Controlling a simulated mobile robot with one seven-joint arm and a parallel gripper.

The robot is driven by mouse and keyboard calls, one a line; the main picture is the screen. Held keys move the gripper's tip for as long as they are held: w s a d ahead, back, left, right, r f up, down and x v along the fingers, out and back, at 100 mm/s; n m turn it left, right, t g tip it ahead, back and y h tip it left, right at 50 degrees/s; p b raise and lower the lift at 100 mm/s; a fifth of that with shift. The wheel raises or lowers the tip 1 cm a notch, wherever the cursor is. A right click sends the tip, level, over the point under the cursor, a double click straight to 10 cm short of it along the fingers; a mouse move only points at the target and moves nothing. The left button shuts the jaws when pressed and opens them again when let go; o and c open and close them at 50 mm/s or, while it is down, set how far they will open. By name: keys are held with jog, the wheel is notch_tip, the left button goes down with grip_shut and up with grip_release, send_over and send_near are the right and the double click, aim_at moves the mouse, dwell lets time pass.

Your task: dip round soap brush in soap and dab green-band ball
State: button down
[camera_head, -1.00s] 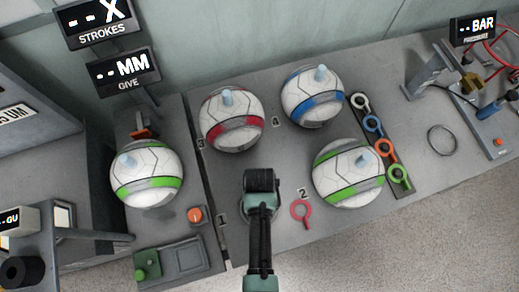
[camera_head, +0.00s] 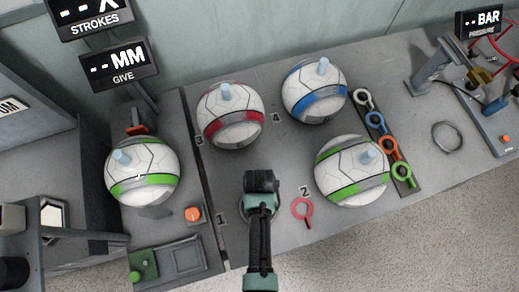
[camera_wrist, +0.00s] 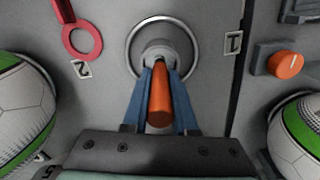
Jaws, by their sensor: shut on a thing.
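My gripper (camera_wrist: 160,84) has its two blue fingers shut on an orange handle (camera_wrist: 160,105). The handle joins a pale grey round head (camera_wrist: 158,50), which sits within a metal ring (camera_wrist: 132,38) on the bench; I take this as the soap brush. Whether the head touches soap cannot be told. In the head view my gripper (camera_head: 259,208) hides most of the ring. One green-band ball (camera_head: 352,170) is on the bench to its right, by label 2. Another green-band ball (camera_head: 145,170) is at the left station. Both have a light blue peg.
A red-band ball (camera_head: 230,115) and a blue-band ball (camera_head: 314,92) stand behind. A red ring tool (camera_head: 302,210) lies beside my gripper. Coloured rings (camera_head: 375,122) lie on a strip at right. An orange knob (camera_head: 193,214) and a green block (camera_head: 143,266) are at left.

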jog(key=shift+r+p, duration=4.5)
jog(key=shift+r, duration=0.05)
jog(key=shift+w, duration=0.15)
